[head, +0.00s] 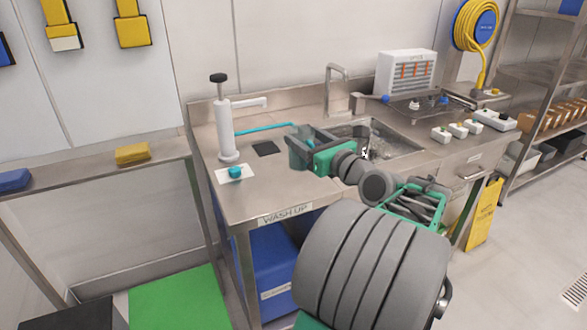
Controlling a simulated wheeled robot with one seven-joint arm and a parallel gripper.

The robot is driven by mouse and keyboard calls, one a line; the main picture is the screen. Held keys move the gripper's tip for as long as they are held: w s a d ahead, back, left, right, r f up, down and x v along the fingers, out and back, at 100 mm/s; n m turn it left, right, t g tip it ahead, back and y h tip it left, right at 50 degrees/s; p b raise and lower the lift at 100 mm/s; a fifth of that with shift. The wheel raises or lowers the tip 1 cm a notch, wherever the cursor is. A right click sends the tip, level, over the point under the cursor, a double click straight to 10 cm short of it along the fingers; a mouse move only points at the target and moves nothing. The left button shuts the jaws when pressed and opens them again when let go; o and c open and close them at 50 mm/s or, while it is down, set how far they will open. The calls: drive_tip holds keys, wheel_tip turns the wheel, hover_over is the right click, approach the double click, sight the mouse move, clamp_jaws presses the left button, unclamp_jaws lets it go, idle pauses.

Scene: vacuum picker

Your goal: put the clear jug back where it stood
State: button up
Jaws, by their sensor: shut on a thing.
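The clear jug (298,156) is a see-through, greenish-grey vessel and stands upright at the steel counter, left of the sink. My gripper (302,139) is shut on it from the right, with the arm reaching in from the lower right. The gripper's green and dark body hides part of the jug. I cannot tell whether the jug's base touches the counter (262,191). A dark square patch (266,148) lies on the counter just left of the jug.
A white pump dispenser (226,130) with a blue hose (262,129) stands at the left. In front of it, a small blue item (235,172) sits on a white card. The sink (392,144) and tap (337,90) are to the right. The counter's front left is clear.

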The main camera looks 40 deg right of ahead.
drive_tip(key=w+f, duration=0.2)
drive_tip(key=f, duration=0.1)
drive_tip(key=w+d+f+b, duration=0.1)
drive_tip(key=w+f, duration=0.1)
drive_tip(key=f, duration=0.1)
drive_tip(key=w+d+f+b, duration=0.1)
drive_tip(key=w+f, duration=0.1)
drive_tip(key=f, duration=0.1)
drive_tip(key=shift+w+f, duration=0.2)
drive_tip(key=shift+f, duration=0.2)
drive_tip(key=shift+a, duration=0.1)
drive_tip(key=o, duration=1.8)
drive_tip(key=shift+f, duration=0.15)
